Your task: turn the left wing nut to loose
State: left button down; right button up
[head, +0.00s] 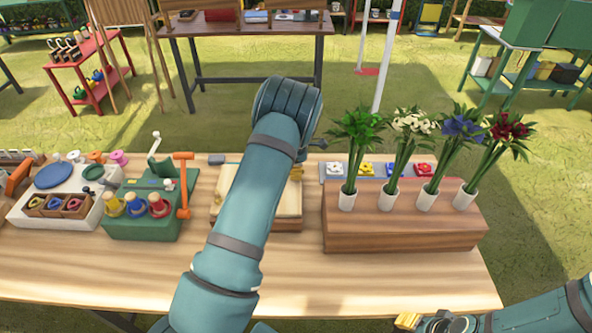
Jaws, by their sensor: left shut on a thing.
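A wooden flower press (287,206) lies on the table, partly covered by my left arm. My left gripper (296,172) points down at the press's far edge, and its yellowish tips show just right of the arm. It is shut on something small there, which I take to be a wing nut. The nut itself is hidden, and I cannot see how far it is turned.
A brown wooden block (400,228) with several white vases of flowers stands right of the press. A grey tray (332,169) of coloured blossoms lies behind it. The front table strip is clear.

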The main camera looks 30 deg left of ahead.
dwell(0.3)
pick_arm(q)
jog(key=c, duration=0.8)
grip_release()
notch_tip(320, 180, up, 12)
